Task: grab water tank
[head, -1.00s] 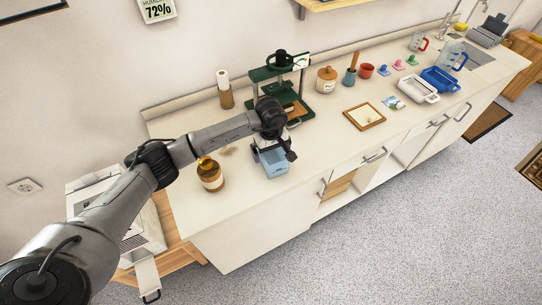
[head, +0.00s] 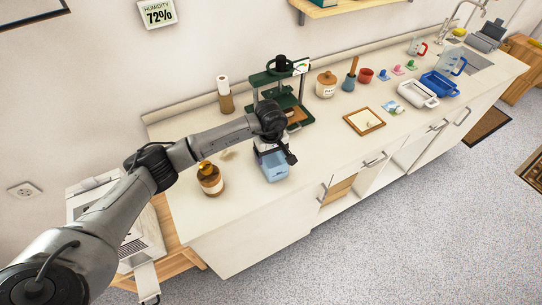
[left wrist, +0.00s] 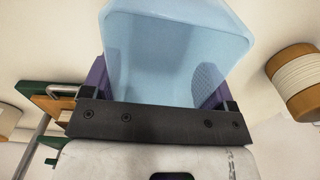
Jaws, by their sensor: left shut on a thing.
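The water tank is a light-blue, translucent open container (head: 272,167) near the front edge of the counter in the head view. My left gripper (head: 273,146) is above it, shut on it. In the left wrist view the tank (left wrist: 175,50) fills the upper middle, between the purple-sided fingers of my left gripper (left wrist: 160,95). Whether the tank's base touches the counter is hard to tell. My right gripper is not in view.
A brown jar (head: 210,179) stands left of the tank. A green press (head: 282,95) stands behind it. Counter between tank and print is clear.

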